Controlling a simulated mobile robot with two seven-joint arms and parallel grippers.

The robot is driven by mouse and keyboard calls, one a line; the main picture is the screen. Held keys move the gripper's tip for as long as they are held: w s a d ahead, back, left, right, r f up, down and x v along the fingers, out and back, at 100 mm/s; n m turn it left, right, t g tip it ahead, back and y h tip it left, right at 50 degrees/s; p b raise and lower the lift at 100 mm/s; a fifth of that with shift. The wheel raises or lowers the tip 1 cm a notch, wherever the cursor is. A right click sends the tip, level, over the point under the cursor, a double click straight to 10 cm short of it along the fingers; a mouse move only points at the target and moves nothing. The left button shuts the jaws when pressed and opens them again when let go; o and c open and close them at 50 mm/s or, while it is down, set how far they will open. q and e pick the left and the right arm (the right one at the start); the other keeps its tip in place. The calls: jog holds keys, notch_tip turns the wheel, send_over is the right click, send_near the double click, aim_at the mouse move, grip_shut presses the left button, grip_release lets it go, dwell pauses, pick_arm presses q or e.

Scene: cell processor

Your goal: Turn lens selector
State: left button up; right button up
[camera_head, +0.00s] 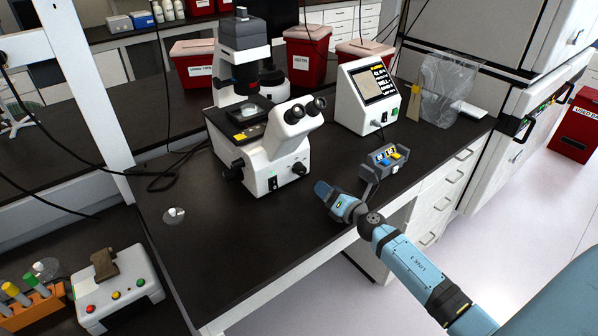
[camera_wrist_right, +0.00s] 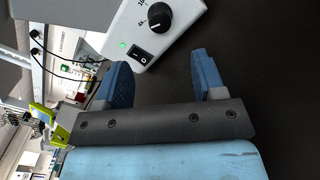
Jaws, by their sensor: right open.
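The white microscope (camera_head: 262,165) stands on the black bench, with twin black eyepieces facing right. A black round knob (camera_head: 299,169) is low on its front, beside a dark power switch (camera_head: 272,183). In the right wrist view, the knob (camera_wrist_right: 160,16) has a white pointer line and printed marks around it; the power switch (camera_wrist_right: 140,57) and a lit green light are near it. My right gripper (camera_head: 323,190) is open and empty, in front of the knob and apart from it. Its blue fingers show in the wrist view (camera_wrist_right: 163,82). My left gripper is not in view.
A white device with a screen (camera_head: 368,97) stands behind, right of the microscope. A small grey box with blue and yellow parts (camera_head: 385,158) is right of my gripper. A white button box (camera_head: 115,288) and tube rack (camera_head: 30,308) are at front left. The bench left of my gripper is mostly clear.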

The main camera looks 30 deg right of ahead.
aim_at(304, 171)
jog(key=w, duration=0.7)
jog(key=w+a, duration=0.1)
jog(key=w, duration=0.3)
jog(key=c, duration=0.9)
